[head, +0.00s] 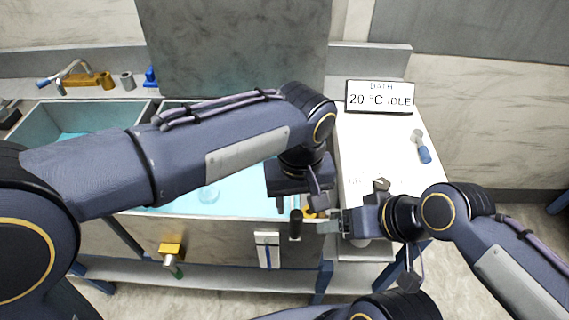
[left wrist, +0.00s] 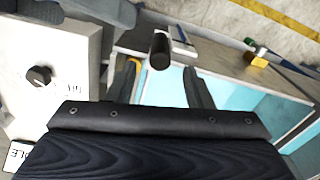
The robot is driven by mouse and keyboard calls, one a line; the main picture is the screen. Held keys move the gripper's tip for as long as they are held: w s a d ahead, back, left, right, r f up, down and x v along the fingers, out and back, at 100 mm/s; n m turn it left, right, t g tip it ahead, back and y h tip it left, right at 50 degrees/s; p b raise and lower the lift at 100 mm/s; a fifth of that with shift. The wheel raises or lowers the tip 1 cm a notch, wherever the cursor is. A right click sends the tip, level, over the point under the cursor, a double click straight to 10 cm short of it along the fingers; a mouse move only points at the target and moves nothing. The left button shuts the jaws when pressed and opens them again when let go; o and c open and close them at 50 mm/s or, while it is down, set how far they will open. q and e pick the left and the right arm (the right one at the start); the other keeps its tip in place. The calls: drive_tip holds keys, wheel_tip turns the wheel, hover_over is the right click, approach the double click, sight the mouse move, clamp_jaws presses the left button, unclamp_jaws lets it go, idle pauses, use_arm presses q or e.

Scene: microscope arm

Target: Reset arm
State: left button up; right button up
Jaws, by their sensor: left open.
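A black cylindrical handle (head: 296,222) stands at the front right edge of the water bath. My left gripper (head: 300,203) points down just behind and above it, jaws open. In the left wrist view the handle (left wrist: 160,48) shows beyond and between the spread fingers of my left gripper (left wrist: 165,88), with nothing held. My right gripper (head: 330,227) points left, its tips close to the right of the handle. Whether they touch it, or how far they are parted, I cannot tell. An orange piece (head: 310,213) shows partly behind the handle.
A display (head: 379,97) reads "BATH 20 °C IDLE". The white panel (head: 370,145) carries a dark knob (head: 381,184) and a blue-handled item (head: 423,150). The basin (head: 235,192) holds blue water. A yellow valve (head: 171,250) and a white plate with a blue strip (head: 268,250) are on the front.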

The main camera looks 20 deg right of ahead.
use_arm(q)
drive_tip(key=shift+a, duration=0.1)
drive_tip(key=w+a+r+n+h, duration=0.1)
drive_tip(key=a+r+h, duration=0.1)
drive_tip(key=a, duration=0.7)
drive_tip(key=w+a+r+h, duration=0.1)
drive_tip(key=w+a+r, duration=0.1)
drive_tip(key=a, duration=0.8)
drive_tip(key=s+a+f+n+t, duration=0.1)
drive_tip(key=s+a+f+t, duration=0.1)
drive_tip(key=s+a, duration=0.3)
drive_tip(key=s+a+f+n+t, duration=0.1)
drive_tip(key=s+a+f+t, duration=0.2)
drive_tip(key=a, duration=0.6)
drive_tip(key=shift+s+a+t+h, duration=0.3)
drive_tip(key=shift+s+a+h, duration=0.1)
drive_tip(key=shift+s, duration=0.75)
